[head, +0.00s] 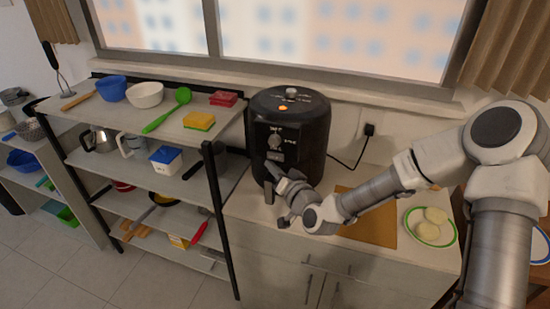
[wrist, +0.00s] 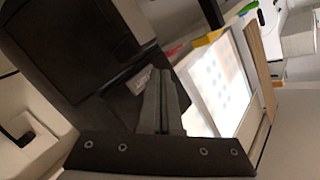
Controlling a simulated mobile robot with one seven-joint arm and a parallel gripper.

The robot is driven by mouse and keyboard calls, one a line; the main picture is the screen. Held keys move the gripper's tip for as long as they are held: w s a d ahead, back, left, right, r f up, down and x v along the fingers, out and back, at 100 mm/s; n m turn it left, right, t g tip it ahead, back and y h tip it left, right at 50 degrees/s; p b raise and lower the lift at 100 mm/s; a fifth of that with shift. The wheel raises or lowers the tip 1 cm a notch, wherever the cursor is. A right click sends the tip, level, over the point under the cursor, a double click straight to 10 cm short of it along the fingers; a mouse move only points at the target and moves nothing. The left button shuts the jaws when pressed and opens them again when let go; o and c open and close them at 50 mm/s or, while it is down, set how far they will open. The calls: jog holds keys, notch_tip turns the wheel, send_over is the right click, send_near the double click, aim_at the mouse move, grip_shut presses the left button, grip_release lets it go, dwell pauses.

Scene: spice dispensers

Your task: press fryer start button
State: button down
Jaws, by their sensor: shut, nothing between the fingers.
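I cannot tell which part is the start button. My gripper (head: 273,170) is at the fryer's lower front, below the dial, and is shut and empty. In the wrist view the closed fingers (wrist: 160,85) point at the dark fryer body (wrist: 75,45). A small pale label (wrist: 141,80) lies by the fingertips. Whether they touch the fryer is unclear.
A cutting board (head: 372,226) and a plate (head: 412,231) with pale round food lie right. A cord runs to a wall socket (head: 369,130).

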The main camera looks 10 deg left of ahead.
jog(key=shift+s+a+b, duration=0.15)
jog(key=shift+s+b, duration=0.2)
jog(key=shift+s, duration=1.75)
jog(key=shift+d+f+n+g, duration=0.1)
jog(key=shift+d+n+g, duration=0.2)
jog(key=shift+n+g, duration=0.1)
jog(key=s+d+r+n+g+h, duration=0.1)
jog(key=s+d+r+h, duration=0.15)
jog(key=d, duration=0.55)
jog(key=s+d+r+n+g+h, duration=0.1)
jog(key=s+d+g+h, duration=0.1)
jog(key=d+h, duration=0.35)
jog(key=s+d+r+n+g+h, duration=0.1)
jog(key=s+d+r, duration=0.1)
jog(key=d, duration=0.7)
jog(key=s+d+r+m+g+h, duration=0.1)
jog(key=s+d+r+m, duration=0.1)
jog(key=s+r, duration=0.3)
jog(key=s+d+r+m+g, duration=0.1)
jog(key=s+d+r, duration=0.3)
jog(key=s, duration=0.9)
jog(key=shift+d+r+m+h, duration=0.4)
jog(key=shift+d+m, duration=0.3)
jog(key=shift+m, duration=0.1)
